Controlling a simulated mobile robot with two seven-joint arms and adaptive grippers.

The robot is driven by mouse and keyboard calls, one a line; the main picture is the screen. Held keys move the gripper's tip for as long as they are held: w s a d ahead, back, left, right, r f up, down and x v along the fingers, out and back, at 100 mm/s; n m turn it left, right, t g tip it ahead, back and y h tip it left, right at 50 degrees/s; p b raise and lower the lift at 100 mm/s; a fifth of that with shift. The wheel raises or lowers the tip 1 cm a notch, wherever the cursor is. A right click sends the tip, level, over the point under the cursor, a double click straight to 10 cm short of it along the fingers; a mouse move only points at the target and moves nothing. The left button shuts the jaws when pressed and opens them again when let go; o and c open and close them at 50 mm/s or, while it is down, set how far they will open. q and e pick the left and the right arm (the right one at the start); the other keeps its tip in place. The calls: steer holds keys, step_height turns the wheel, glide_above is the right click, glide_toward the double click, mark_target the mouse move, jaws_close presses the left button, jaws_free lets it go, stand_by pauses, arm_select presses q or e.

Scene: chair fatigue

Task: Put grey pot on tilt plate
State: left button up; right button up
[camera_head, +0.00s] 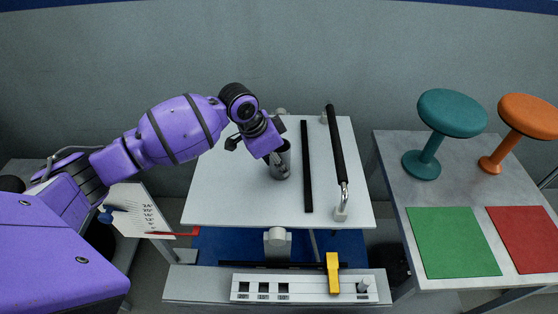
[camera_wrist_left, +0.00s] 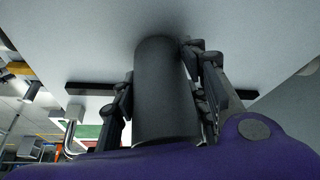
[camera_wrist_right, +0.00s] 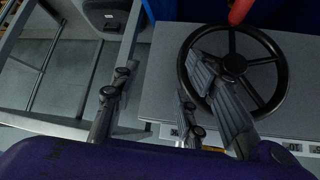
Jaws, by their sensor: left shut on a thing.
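The grey pot (camera_head: 281,165) is a dark grey cylinder at the middle of the white tilt plate (camera_head: 235,195). In the left wrist view the pot (camera_wrist_left: 165,92) lies between both fingers of my left gripper (camera_wrist_left: 165,100), which is shut on it. In the head view my left gripper (camera_head: 274,154) reaches down to the pot from the upper left. I cannot tell whether the pot's base touches the plate. My right gripper (camera_wrist_right: 160,85) shows only in the right wrist view, open and empty, with its fingers apart.
A black strip (camera_head: 306,165) and a black-gripped metal handle (camera_head: 338,150) lie right of the pot on the plate. A black handwheel (camera_wrist_right: 275,70) is near my right fingers. A side table holds a teal stool (camera_head: 425,160), an orange stool (camera_head: 508,140), a green mat (camera_head: 452,242) and a red mat (camera_head: 530,238).

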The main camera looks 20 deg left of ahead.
arm_select(q)
steer(key=shift+f, duration=0.2)
steer(key=o, duration=1.2)
steer(key=shift+r, duration=0.1)
steer(key=shift+r, duration=0.3)
steer(key=v, duration=1.1)
steer(key=shift+s+r+p, duration=0.2)
steer(key=shift+r+p, duration=0.1)
steer(key=shift+p, duration=0.05)
steer(key=shift+a, duration=0.1)
